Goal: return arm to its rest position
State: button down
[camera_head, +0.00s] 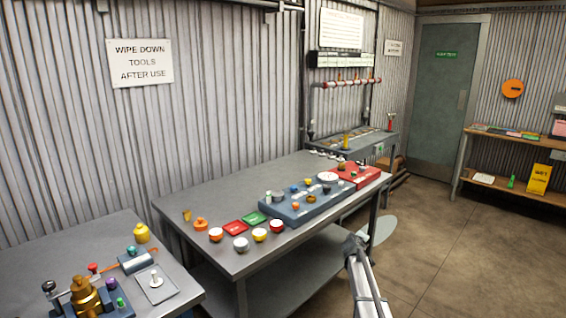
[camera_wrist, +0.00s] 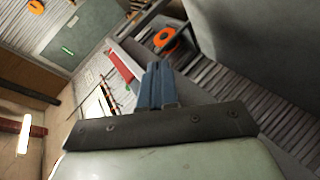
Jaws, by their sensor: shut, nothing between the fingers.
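My gripper (camera_wrist: 158,70) shows in the wrist view with its blue-grey fingers together and nothing between them. In the head view a grey arm link of mine rises from the bottom edge, right of the long workbench (camera_head: 180,205). Its dark upper end is in front of the floor beside the bench's right end. I cannot make out the fingers clearly there. The wrist view is tilted, with the green door (camera_wrist: 85,40) at upper left and an orange round thing (camera_wrist: 165,39) beyond the fingertips.
The long workbench carries a blue tray (camera_head: 290,215), a red tray (camera_head: 371,176) and several small cups. A lower bench (camera_head: 60,250) at left holds a brass fitting (camera_head: 86,296). Shelves (camera_head: 515,143) stand at right. The floor (camera_head: 460,240) between is open.

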jog(key=s+a+f+m+g+y, duration=0.1)
jog(key=s+a+f+m+g, duration=0.2)
jog(key=s+f, duration=1.35)
jog(key=s+a+f+m+g+y, duration=0.1)
jog(key=s+a+f+g, duration=0.35)
jog(key=s+f, duration=1.2)
jog(key=s+a+f+m+g+y, duration=0.1)
jog(key=s+a+g, duration=0.1)
jog(key=s, duration=1.2)
jog(key=s+a+f+m+g+y, duration=0.1)
jog(key=s+g, duration=0.4)
jog(key=s, duration=0.9)
jog(key=s+a+f+m+g+y, duration=0.1)
jog(key=s+a+g, duration=0.3)
jog(key=s, duration=1.1)
jog(key=shift+a+f, duration=0.3)
jog(key=shift+f, duration=0.6)
